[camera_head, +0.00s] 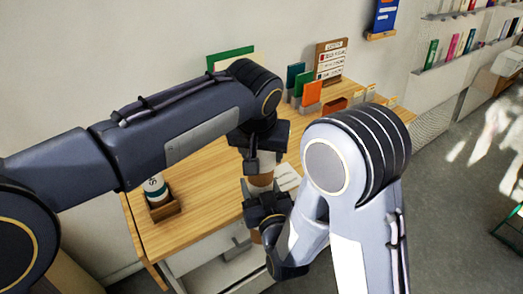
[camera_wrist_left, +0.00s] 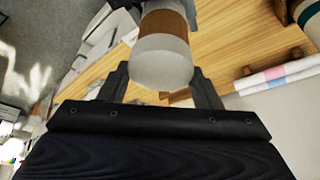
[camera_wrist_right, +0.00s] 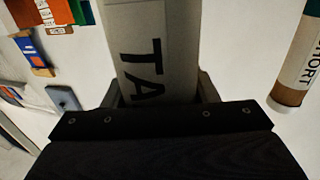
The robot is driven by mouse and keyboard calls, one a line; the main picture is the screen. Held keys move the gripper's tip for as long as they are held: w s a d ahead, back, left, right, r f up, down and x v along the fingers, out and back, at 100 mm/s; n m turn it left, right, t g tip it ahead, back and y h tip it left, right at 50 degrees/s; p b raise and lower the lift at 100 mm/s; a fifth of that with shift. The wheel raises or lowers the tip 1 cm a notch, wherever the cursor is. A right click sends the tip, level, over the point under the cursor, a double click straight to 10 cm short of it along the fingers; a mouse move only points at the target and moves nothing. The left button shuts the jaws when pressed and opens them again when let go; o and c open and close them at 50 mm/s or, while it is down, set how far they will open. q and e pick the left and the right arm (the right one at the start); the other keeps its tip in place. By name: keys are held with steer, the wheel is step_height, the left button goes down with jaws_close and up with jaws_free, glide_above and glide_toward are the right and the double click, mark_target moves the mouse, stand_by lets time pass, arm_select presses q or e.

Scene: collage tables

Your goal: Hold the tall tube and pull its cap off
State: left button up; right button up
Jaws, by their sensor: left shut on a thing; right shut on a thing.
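The tall tube (camera_wrist_right: 160,45) is pale with dark letters reading "TA" in the right wrist view. My right gripper (camera_head: 266,203) is shut around its body. In the left wrist view the tube's brown band (camera_wrist_left: 166,20) meets a whitish cap (camera_wrist_left: 162,62). My left gripper (camera_head: 262,170) is shut on this cap, one finger on each side. In the head view my left gripper is just above my right one, with a small part of the tube showing between them. My arms hide most of the tube there.
A short tube (camera_head: 153,187) stands in a wooden holder (camera_head: 163,209) at the left of the wooden table (camera_head: 205,200). Colored books (camera_head: 312,92) and a sign (camera_head: 331,58) stand at the table's back. Wall shelves (camera_head: 455,52) are at the upper right.

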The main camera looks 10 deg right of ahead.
arm_select(q)
steer(key=shift+s+d+r, duration=0.1)
steer(key=shift+d+r, duration=0.1)
steer(key=shift+r, duration=1.05)
steer(key=shift+a, duration=0.1)
